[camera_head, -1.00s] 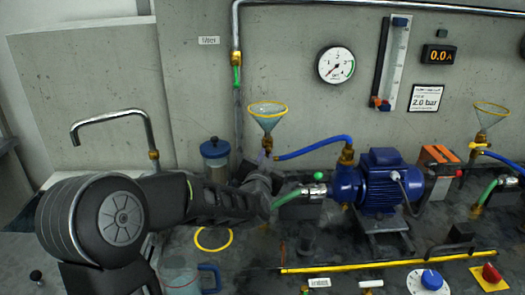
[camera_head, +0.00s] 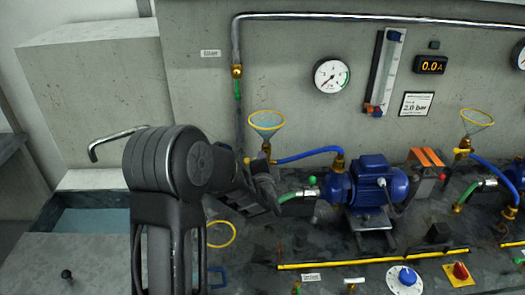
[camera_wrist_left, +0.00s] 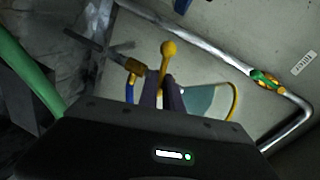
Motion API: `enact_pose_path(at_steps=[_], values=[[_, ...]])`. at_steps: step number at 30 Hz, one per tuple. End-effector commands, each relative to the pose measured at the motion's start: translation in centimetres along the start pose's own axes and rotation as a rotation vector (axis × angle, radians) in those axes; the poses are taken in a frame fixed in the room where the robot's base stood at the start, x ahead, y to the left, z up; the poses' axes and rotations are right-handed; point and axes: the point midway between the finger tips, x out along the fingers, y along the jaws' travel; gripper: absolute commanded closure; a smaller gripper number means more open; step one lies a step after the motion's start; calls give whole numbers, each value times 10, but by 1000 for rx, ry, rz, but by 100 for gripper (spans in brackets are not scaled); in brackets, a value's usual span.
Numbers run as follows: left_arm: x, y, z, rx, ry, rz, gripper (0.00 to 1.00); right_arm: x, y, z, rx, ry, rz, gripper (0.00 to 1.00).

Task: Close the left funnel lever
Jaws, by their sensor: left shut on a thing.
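The left funnel (camera_head: 267,122), clear with a yellow rim, stands in front of the grey wall; it shows partly in the left wrist view (camera_wrist_left: 202,104). Its lever (camera_wrist_left: 168,52) has a yellow stem and round knob in the left wrist view. My left gripper (camera_wrist_left: 162,92) is shut on the lever, with the two purple-grey fingers around its stem and the knob sticking out beyond them. In the head view my left gripper (camera_head: 264,168) is just below the funnel, and the arm hides much of the valve. The right gripper is not in view.
A blue hose (camera_head: 308,153) runs from the funnel valve to the blue pump (camera_head: 376,182) at the right. A metal pipe with a green-handled valve (camera_head: 238,88) runs down the wall behind. A yellow ring (camera_head: 221,234) lies on the bench below my arm.

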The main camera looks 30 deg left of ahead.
Motion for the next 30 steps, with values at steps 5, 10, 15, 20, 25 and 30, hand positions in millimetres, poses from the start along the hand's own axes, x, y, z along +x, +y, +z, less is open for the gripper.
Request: enact_pose_path(at_steps=[5,10,15,20,25,30], values=[[-1,-5,-3,119,-21,3,100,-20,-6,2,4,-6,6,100],[-1,-4,-2,187,-36,1,100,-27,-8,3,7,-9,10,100],[-1,-3,-2,218,-43,0,100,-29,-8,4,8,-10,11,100],[0,-3,-1,224,-44,0,100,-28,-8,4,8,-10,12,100],[0,-3,-1,223,-44,0,100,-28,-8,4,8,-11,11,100],[0,-3,-1,222,-44,0,82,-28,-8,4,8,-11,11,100]])
